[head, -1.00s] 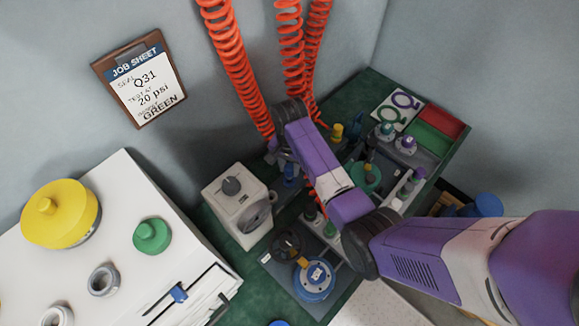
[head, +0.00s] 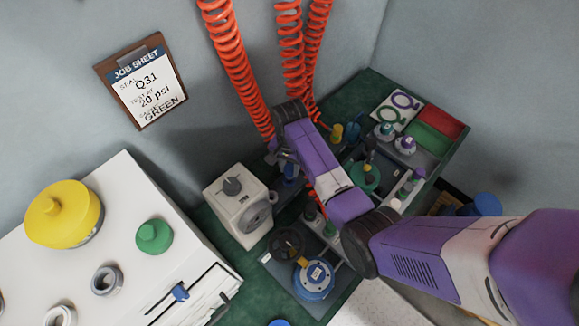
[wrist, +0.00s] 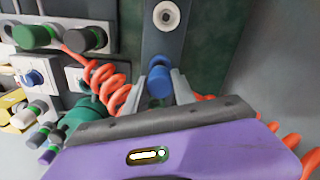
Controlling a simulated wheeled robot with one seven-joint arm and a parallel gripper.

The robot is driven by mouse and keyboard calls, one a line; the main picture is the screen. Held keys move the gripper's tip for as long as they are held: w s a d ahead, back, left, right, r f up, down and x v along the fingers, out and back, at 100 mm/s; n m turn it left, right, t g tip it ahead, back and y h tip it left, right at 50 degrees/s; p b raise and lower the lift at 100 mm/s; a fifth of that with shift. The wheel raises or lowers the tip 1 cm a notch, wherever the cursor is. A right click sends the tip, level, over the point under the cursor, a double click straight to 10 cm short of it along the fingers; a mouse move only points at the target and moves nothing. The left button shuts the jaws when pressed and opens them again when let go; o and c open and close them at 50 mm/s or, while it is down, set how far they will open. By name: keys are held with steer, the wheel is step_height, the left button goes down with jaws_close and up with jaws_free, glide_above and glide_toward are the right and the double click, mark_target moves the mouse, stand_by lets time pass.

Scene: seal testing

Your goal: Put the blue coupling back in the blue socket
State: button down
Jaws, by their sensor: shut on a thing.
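The blue coupling (wrist: 159,82) is between the two fingertips of my gripper (wrist: 164,84) in the wrist view. My gripper is shut on it. The coupling is over or on a dark blue-grey strip (wrist: 166,48); I cannot tell whether it is seated in the blue socket, as its lower end is hidden. In the head view my gripper (head: 283,160) is at the back left of the green bench, with a blue piece (head: 290,171) just beneath it. My own arm hides part of that area.
Orange coiled hoses (head: 238,70) hang close to my gripper, and one (wrist: 108,85) runs behind it in the wrist view. A white box with a dial (head: 238,208) stands left of it. A round pale port (wrist: 167,14) is ahead on the strip. Several fittings crowd the right.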

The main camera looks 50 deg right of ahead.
steer(key=shift+f+b, duration=0.7)
steer(key=shift+f, duration=0.7)
stand_by(0.7)
steer(key=c, duration=0.9)
jaws_free()
steer(key=shift+c, duration=0.2)
step_height(320, 180, up, 8)
steer(key=shift+f, duration=0.1)
